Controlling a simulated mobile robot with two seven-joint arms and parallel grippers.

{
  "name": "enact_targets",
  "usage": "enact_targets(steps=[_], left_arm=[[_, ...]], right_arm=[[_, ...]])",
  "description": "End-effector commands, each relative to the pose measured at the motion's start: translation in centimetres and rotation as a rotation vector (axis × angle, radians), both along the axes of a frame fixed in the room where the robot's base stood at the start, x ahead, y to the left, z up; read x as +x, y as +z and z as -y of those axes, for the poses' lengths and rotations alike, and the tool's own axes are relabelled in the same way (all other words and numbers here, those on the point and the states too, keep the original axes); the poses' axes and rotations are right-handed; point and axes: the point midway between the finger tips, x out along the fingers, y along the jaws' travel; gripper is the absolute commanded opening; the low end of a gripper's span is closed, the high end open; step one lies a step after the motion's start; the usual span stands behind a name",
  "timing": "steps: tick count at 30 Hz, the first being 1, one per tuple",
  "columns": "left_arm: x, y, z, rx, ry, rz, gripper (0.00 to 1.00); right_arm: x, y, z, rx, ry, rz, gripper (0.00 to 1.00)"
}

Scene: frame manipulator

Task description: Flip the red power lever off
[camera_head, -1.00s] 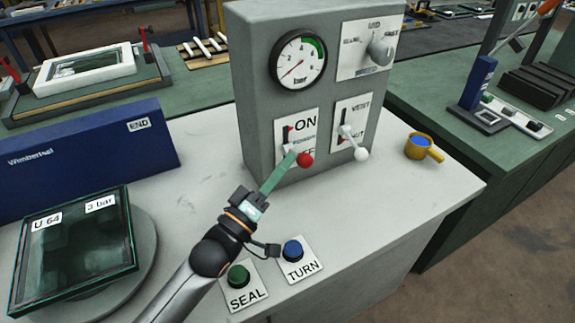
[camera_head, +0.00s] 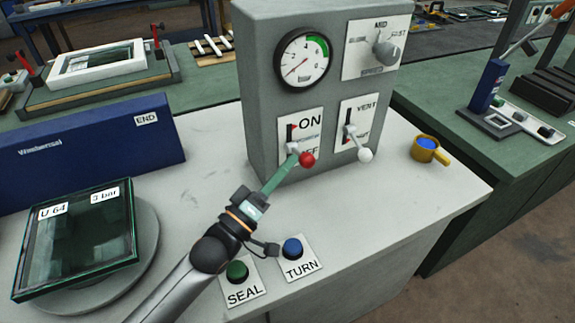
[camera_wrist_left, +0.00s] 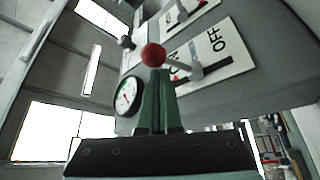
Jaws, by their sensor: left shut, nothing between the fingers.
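The red-knobbed power lever (camera_head: 306,159) sticks out from the ON/OFF plate (camera_head: 308,130) on the grey machine's front. Its pale shaft meets the slot below the word ON, and the knob hangs in front of the OFF lettering, partly hiding it. My left gripper (camera_head: 294,161) has green fingers, shut and empty, just left of the knob. In the left wrist view the red knob (camera_wrist_left: 153,55) appears just beyond the fingertips (camera_wrist_left: 154,84). I cannot tell whether they touch it. My right gripper is out of view.
A white-knobbed VENT lever (camera_head: 365,154) stands close to the right. A pressure gauge (camera_head: 303,59) and speed dial (camera_head: 386,50) are above.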

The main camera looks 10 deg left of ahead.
Motion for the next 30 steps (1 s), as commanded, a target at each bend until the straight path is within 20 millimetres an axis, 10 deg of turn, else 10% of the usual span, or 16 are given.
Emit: enact_targets(steps=[30], left_arm=[[-0.1, -2.0, -0.1, 0.002, -0.001, -0.003, 0.0]], right_arm=[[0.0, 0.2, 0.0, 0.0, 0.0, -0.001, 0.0]])
